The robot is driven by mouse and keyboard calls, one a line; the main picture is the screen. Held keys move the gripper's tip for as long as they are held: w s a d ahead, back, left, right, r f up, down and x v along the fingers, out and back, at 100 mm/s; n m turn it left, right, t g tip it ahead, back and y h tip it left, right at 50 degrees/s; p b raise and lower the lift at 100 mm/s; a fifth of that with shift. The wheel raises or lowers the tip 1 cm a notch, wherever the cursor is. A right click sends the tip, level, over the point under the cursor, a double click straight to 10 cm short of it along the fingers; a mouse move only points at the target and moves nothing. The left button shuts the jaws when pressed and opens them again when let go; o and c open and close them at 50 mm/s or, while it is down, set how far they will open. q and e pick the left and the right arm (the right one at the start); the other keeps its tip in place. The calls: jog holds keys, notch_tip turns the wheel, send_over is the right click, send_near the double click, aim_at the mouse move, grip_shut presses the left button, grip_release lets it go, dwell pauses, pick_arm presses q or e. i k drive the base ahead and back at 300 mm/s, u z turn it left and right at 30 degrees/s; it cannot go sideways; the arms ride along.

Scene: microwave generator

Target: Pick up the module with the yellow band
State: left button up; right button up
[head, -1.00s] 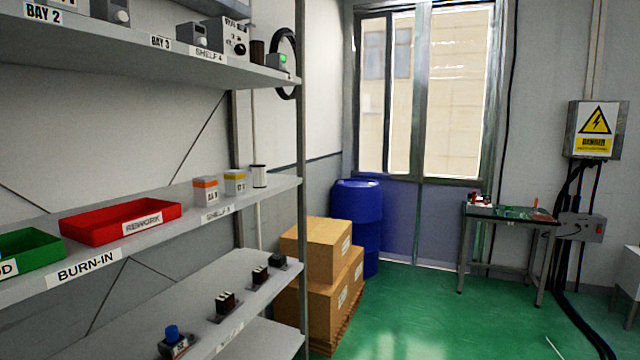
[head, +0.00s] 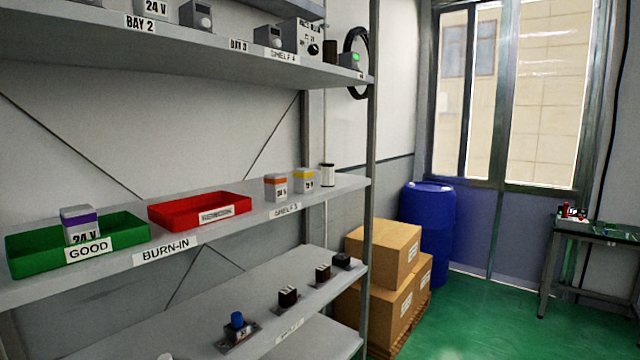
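The module with the yellow band (head: 304,181) is a small white-grey block on the middle shelf, near its right end. A similar module with an orange band (head: 276,188) stands just to its left, and a white cylinder (head: 327,176) stands just to its right. A module with a purple band (head: 81,224) is in the green GOOD tray (head: 128,235). Neither of my grippers is in the head view.
A red tray (head: 168,214) sits left of the orange-band module. The lower shelf holds a blue-topped part (head: 237,322) and several dark parts. A shelf post (head: 370,130) stands at the right end.

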aim_at(303, 177)
jog(key=z, duration=1.3)
jog(key=i, duration=1.45)
jog(key=u, duration=3)
